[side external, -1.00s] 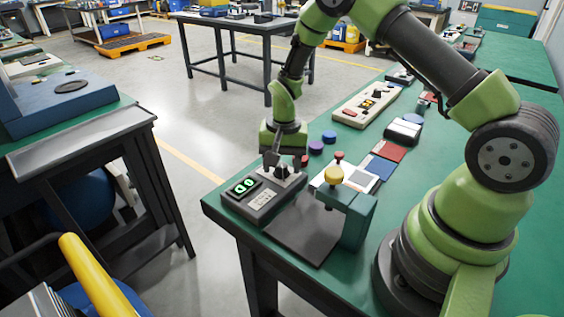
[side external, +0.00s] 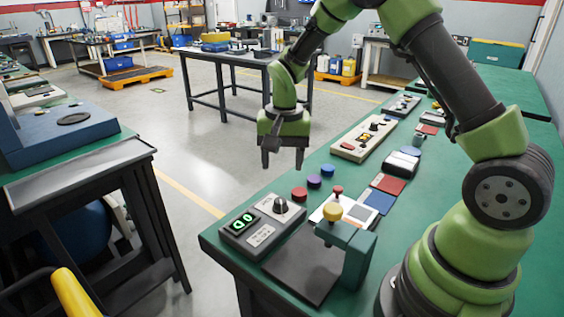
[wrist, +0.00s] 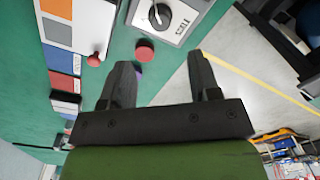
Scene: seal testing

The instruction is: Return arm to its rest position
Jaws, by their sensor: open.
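My gripper (side external: 285,162) is open and empty. It hangs in the air above the far-left edge of the green bench (side external: 232,228), with its fingers pointing down. In the side view it appears above the grey tester box (side external: 262,226), clear of it. The tester's knob (wrist: 160,16) shows beyond the fingers.
A teal press stand with a yellow knob (side external: 333,212) stands beside the tester. Red (side external: 299,194), purple (side external: 314,181) and blue (side external: 328,170) round pieces lie behind it. A beige control panel (side external: 364,138) is further back. Open floor lies left of the bench.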

